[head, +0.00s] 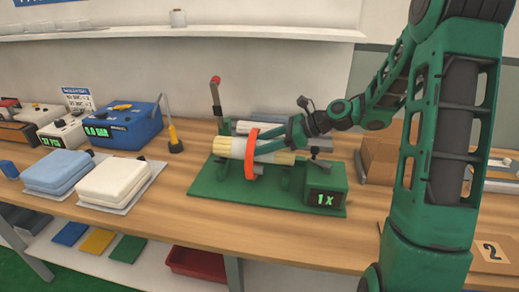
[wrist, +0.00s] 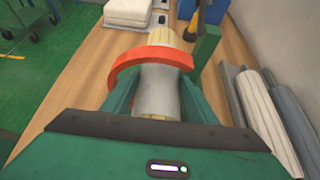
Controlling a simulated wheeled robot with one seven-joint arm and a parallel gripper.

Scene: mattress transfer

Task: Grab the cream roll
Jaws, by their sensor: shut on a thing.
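The cream roll (head: 279,158) has ridged pale yellow ends and a grey-white sleeve around its middle. It lies across the green fixture (head: 213,194) on the bench, and an orange ring (head: 252,165) goes around it. In the wrist view the roll (wrist: 159,92) points away between my fingers, with the ring (wrist: 128,66) across it. My gripper (head: 278,143) reaches in from the right and is shut on the roll. It also shows in the wrist view (wrist: 158,100), one finger along each side of the sleeve. The fingertips are partly hidden by the ring.
A white roll (wrist: 268,112) and a grey roll (wrist: 293,118) lie side by side behind the fixture. A red-handled lever (head: 216,95) stands at its back left. White pads (head: 115,179), blue pads (head: 57,170) and a blue machine (head: 125,127) are left. A cardboard box (head: 385,155) is right.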

